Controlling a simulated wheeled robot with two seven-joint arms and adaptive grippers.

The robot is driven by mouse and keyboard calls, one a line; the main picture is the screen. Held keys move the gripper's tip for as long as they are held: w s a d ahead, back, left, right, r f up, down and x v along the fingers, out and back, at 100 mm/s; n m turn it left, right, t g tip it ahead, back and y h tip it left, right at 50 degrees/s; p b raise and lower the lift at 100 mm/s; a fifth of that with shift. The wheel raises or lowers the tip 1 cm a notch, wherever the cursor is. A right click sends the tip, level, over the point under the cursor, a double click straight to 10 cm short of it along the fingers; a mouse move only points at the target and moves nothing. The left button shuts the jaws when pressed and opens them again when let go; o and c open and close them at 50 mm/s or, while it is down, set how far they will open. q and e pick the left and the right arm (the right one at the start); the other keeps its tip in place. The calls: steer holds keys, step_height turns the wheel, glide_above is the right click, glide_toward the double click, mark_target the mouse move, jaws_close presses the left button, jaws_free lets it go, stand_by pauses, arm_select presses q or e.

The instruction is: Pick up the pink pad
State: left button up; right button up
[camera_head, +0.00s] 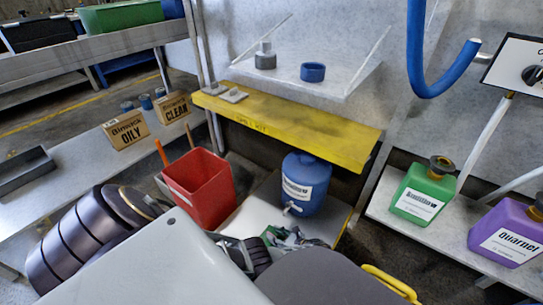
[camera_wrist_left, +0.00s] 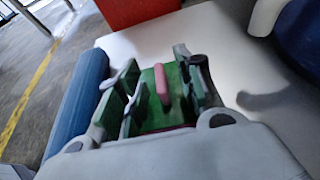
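The pink pad (camera_wrist_left: 162,82) shows in the left wrist view as a small upright pink bar against a green surface (camera_wrist_left: 150,112). My left gripper (camera_wrist_left: 160,85) has its dark fingers spread on either side of it, with a visible gap on the left and the right finger close. Contact cannot be made out. In the head view my left gripper (camera_head: 258,250) is low in the middle, by a greenish cluster (camera_head: 290,240) on the white surface. The pink pad cannot be picked out there. My right gripper is not in view.
A red bin (camera_head: 200,190) and a blue jug (camera_head: 305,185) stand just behind the gripper. A yellow shelf edge (camera_head: 290,130) runs above them. Green (camera_head: 422,195) and purple (camera_head: 508,232) containers stand at the right. A blue roll (camera_wrist_left: 80,95) lies left of the gripper.

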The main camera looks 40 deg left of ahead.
mark_target(269, 233)
arm_select(q)
steer(key=shift+b+x, duration=0.35)
steer(key=shift+x, duration=1.25)
steer(key=shift+s, duration=0.1)
steer(key=shift+c, duration=0.3)
jaws_close()
